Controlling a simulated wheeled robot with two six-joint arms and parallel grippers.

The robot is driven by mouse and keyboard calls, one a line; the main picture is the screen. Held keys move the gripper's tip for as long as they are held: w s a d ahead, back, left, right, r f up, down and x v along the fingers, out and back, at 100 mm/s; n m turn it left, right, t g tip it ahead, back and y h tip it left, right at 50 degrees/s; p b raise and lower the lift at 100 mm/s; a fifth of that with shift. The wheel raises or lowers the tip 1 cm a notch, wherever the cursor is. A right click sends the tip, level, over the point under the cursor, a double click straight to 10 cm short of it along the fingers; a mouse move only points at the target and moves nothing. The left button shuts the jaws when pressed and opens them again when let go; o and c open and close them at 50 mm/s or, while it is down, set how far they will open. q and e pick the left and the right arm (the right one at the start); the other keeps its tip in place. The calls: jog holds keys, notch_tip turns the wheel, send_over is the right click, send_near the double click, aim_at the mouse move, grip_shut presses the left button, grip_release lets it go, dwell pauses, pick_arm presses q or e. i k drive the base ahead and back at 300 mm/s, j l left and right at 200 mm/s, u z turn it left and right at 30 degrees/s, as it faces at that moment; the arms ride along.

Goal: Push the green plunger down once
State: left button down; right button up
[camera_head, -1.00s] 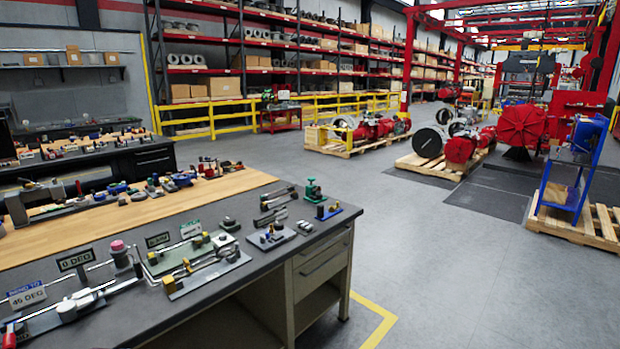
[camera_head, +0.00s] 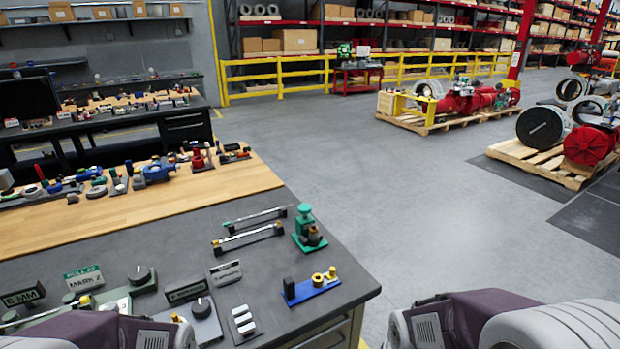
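The green plunger (camera_head: 304,218) stands upright on a small green base at the right part of the dark workbench top (camera_head: 345,262), near its far right corner. It has a round green knob on top and a small dark and brass-coloured part beside it. Purple and grey arm parts of mine show along the bottom edge, at the left and at the right. Neither gripper's fingers are in the picture. Nothing of mine touches the plunger.
A blue base with brass-coloured pieces (camera_head: 312,289) sits in front of the plunger. Two slim rods (camera_head: 248,238) lie to its left. Dark knobs and signs (camera_head: 187,291) stand nearer. Open grey floor (camera_head: 420,215) lies right of the bench.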

aim_at(304, 208)
jog(key=i+l+u, duration=0.1)
jog(key=i+l, duration=0.15)
jog(key=i+l+u, duration=0.1)
jog(key=i+l, duration=0.15)
jog(key=l, duration=0.25)
jog(key=i+l+u, duration=0.1)
jog(key=l, duration=0.3)
jog(key=i, duration=0.1)
